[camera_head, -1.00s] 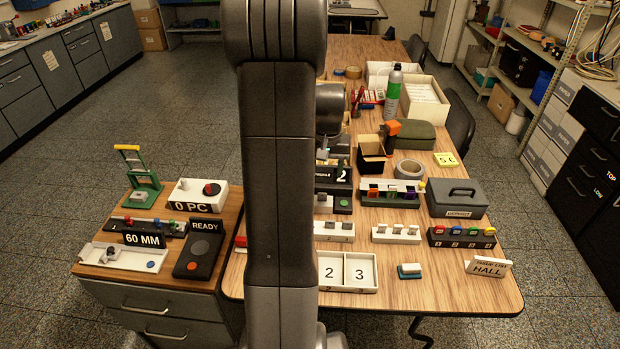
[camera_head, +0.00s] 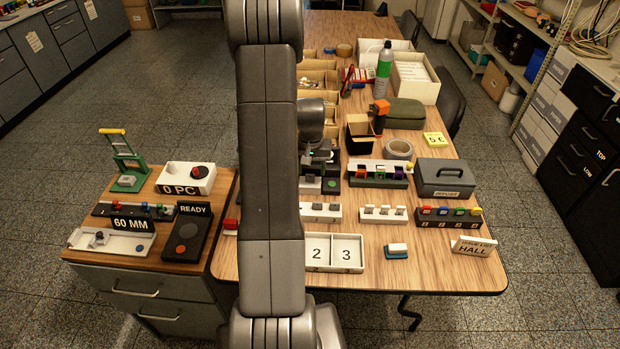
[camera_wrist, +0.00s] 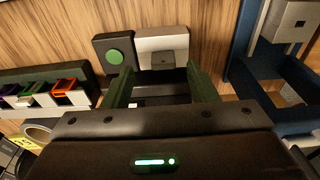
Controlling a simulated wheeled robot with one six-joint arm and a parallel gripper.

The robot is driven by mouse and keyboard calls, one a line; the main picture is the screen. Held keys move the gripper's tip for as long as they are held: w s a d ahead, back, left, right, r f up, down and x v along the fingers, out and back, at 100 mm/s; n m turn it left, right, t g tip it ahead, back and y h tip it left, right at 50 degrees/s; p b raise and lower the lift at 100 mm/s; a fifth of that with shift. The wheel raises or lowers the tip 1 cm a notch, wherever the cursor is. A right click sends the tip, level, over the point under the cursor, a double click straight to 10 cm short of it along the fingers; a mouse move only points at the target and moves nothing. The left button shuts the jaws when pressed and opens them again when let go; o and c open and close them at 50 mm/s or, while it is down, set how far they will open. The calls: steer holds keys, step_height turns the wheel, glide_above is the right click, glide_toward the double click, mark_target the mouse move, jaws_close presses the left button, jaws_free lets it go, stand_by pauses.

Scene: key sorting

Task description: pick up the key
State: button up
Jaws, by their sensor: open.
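No single key can be made out clearly. Coloured key heads, purple, green and orange, stand in a white-and-green rack (camera_head: 378,173), which also shows at the left of the wrist view (camera_wrist: 45,92). More coloured heads sit in a dark rack (camera_head: 448,216). My gripper (camera_wrist: 163,84) is open in the wrist view, its two dark green fingers apart. It is over a dark device with a green button (camera_wrist: 114,57) and a light grey block (camera_wrist: 161,46). No held thing shows between the fingers, though the gripper body hides part of the space. My arm covers much of the device in the head view.
White compartments marked 2 and 3 (camera_head: 333,253) lie at the table's front. White holders (camera_head: 384,214), a grey box (camera_head: 445,177), a tape roll (camera_head: 398,149) and a spray bottle (camera_head: 384,68) stand to the right. A blue-framed object (camera_wrist: 262,70) is close beside my gripper.

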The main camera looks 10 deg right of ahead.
mark_target(310, 175)
steer(key=shift+w+a+f, duration=0.1)
steer(key=shift+w+f, duration=0.05)
steer(key=shift+f, duration=0.8)
steer(key=shift+w+a+f, duration=0.1)
steer(key=shift+w+f, duration=0.05)
steer(key=shift+f, duration=0.75)
steer(key=shift+c, duration=0.2)
steer(key=c, duration=1)
step_height(310, 175, up, 10)
steer(key=shift+b, duration=0.3)
